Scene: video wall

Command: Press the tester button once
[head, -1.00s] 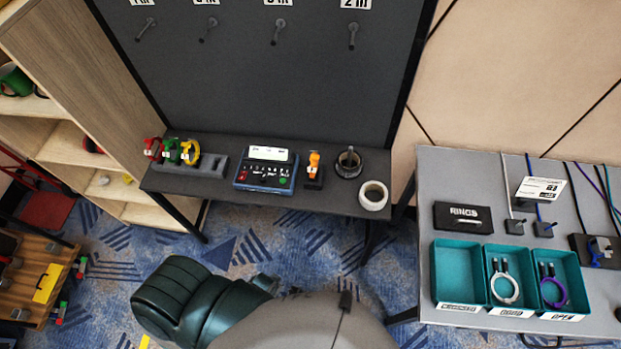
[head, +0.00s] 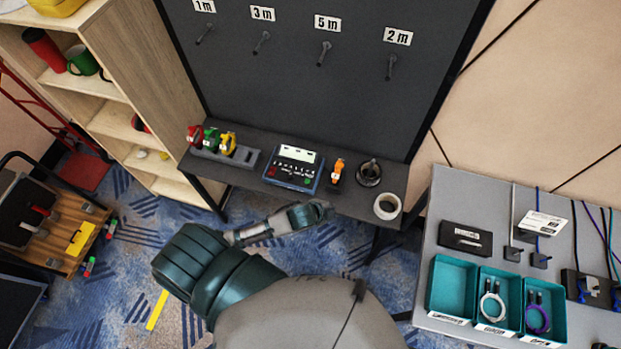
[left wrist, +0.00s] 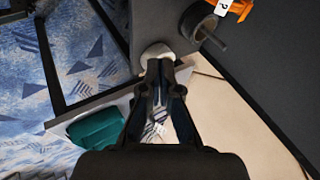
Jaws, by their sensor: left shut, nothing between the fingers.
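The tester (head: 293,167) is a blue-grey box with a white display, a row of small dark marks, a red spot and a green button (head: 307,181) at its lower right. It stands on the dark shelf under the pegboard. My left gripper (head: 322,208) is shut and empty, just in front of the shelf's front edge, below and right of the tester and apart from it. In the left wrist view the closed fingers (left wrist: 159,68) point at the white tape roll (left wrist: 157,52); the tester is not in that view.
On the shelf (head: 345,205), coloured clips (head: 212,140) stand left of the tester. An orange tool (head: 337,170), a dark round spool (head: 368,173) and the white tape roll (head: 387,206) stand to its right. A grey table (head: 440,215) with teal bins (head: 452,285) is further right.

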